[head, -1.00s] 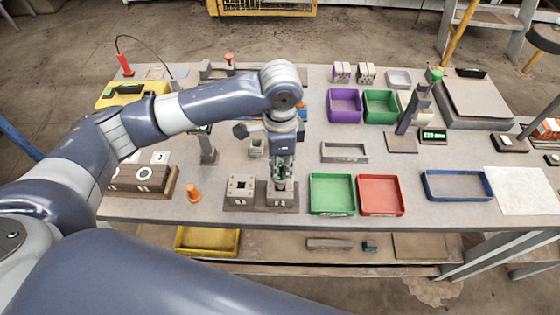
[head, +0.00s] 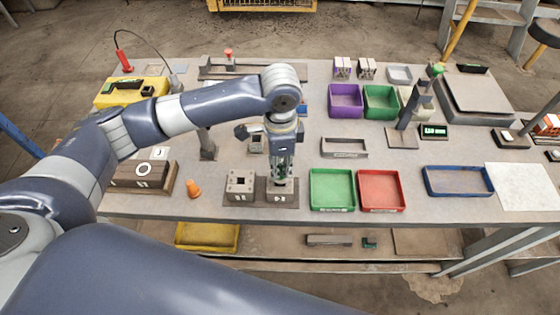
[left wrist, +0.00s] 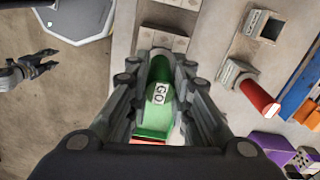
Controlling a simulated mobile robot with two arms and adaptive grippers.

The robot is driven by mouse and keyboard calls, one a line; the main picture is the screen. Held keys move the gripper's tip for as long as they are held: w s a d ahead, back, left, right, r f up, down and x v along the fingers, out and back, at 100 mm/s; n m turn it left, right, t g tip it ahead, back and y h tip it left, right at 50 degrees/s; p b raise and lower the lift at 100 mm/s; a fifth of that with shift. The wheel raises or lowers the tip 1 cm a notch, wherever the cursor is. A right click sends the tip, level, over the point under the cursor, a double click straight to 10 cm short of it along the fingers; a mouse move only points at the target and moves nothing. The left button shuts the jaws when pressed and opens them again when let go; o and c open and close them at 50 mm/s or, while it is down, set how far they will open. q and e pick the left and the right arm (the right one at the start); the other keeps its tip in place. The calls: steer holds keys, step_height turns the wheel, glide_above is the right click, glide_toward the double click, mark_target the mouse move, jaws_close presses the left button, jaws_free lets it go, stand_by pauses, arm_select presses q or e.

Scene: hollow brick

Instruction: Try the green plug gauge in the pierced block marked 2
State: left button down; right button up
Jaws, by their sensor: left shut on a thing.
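My left gripper (head: 281,178) is shut on the green plug gauge (left wrist: 160,92), whose "GO" label shows in the left wrist view. It points down over the pierced block marked 2 (head: 282,199), the right one of a pair. The gripper hides the block's hole and the gauge in the head view. I cannot tell whether the gauge tip is in the hole or just above it. The other pierced block (head: 240,187) stands just left. My right gripper (left wrist: 38,64) shows small at the left wrist view's edge, apart from the blocks; its opening is unclear.
A green tray (head: 332,208) and a red tray (head: 381,207) stand close to the right of the blocks. A grey post (head: 207,146) and a small open grey box (head: 344,153) are behind.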

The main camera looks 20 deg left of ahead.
arm_select(q)
steer(key=shift+f, duration=0.9)
steer(key=shift+r, duration=0.1)
stand_by(1.1)
step_height(320, 180, up, 9)
steer(key=p, duration=1)
stand_by(0.4)
